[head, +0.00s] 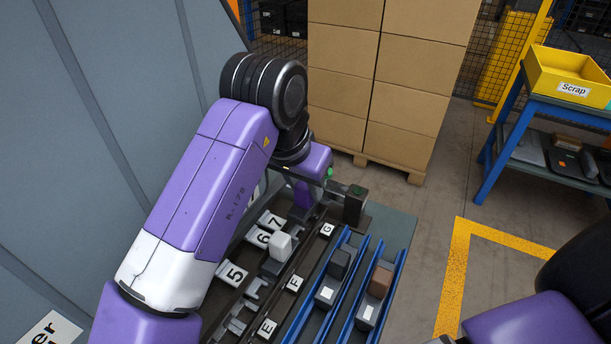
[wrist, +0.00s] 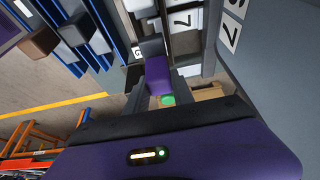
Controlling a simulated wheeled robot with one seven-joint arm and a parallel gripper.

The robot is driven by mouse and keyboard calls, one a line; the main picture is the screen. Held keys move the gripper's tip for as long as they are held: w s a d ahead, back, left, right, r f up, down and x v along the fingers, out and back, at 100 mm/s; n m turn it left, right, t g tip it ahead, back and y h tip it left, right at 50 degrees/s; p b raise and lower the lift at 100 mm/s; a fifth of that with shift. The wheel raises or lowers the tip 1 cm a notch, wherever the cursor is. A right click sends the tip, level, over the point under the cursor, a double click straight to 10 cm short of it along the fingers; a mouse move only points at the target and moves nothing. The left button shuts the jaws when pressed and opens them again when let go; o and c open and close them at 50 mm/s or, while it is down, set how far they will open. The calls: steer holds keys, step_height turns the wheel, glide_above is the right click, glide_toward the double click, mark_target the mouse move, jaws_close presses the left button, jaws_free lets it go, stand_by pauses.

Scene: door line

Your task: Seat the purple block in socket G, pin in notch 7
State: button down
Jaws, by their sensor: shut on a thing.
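The purple block (wrist: 159,76) is between the fingers of my gripper (wrist: 160,86) in the wrist view, and the gripper is shut on it. A dark grey part lies against the block's far end. The socket label G (wrist: 137,53) is close beside the block; it also shows in the head view (head: 327,230). My arm covers much of the gripper in the head view. I cannot tell whether the block touches the socket, nor where its pin points.
A white block (head: 281,244) stands near plate 6. Blue rails (head: 347,303) hold a dark block (head: 339,262), a brown block (head: 380,281) and light grey blocks. A dark post (head: 355,204) stands near G. Stacked cartons (head: 405,85) and a yellow Scrap bin (head: 570,75) are behind.

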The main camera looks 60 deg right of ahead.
mark_target(305, 203)
steer(key=shift+f, duration=0.15)
steer(key=shift+f+b, duration=1.9)
steer(key=shift+f, duration=0.3)
steer(key=c, duration=1)
jaws_free()
steer(key=shift+p+v, duration=0.75)
steer(key=shift+v, duration=3.15)
steer(key=shift+a, duration=0.1)
